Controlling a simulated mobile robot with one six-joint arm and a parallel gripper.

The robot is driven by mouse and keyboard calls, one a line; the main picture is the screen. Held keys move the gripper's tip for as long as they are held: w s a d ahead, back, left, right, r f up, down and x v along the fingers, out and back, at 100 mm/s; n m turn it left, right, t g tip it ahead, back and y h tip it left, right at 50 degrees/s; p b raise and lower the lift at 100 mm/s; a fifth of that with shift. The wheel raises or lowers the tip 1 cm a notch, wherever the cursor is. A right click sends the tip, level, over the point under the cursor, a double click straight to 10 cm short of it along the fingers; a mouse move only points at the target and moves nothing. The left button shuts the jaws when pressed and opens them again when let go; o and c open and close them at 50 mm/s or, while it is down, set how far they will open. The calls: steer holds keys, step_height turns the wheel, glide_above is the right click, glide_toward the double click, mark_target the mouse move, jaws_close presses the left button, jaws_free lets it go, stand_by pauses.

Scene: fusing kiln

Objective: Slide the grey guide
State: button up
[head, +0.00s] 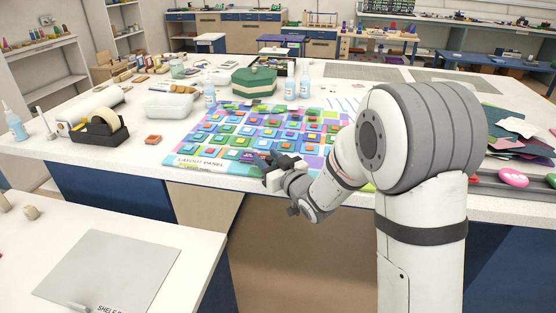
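My gripper (275,168) is at the front edge of the layout panel (190,161), near the panel's lower middle. Its dark fingers are small and partly against the coloured tiles, so I cannot tell whether they are open or shut, or touching anything. No part is clearly identifiable as the grey guide. A dark grey rail-like strip (485,185) lies along the worktop's front edge at the right, partly hidden behind my arm; I cannot tell whether it is the guide.
The white worktop (150,150) holds a tape dispenser (100,128), clear tub (170,106), green box (254,84) and bottles (290,88). A pink object (513,177) and dark sheets (520,130) are at the right. A lower table with a grey sheet (110,268) stands at front left.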

steer(key=v, duration=0.7)
steer(key=shift+s+d+b, duration=0.25)
steer(key=shift+s+b, duration=0.05)
steer(key=shift+s, duration=0.05)
steer(key=shift+r, duration=0.1)
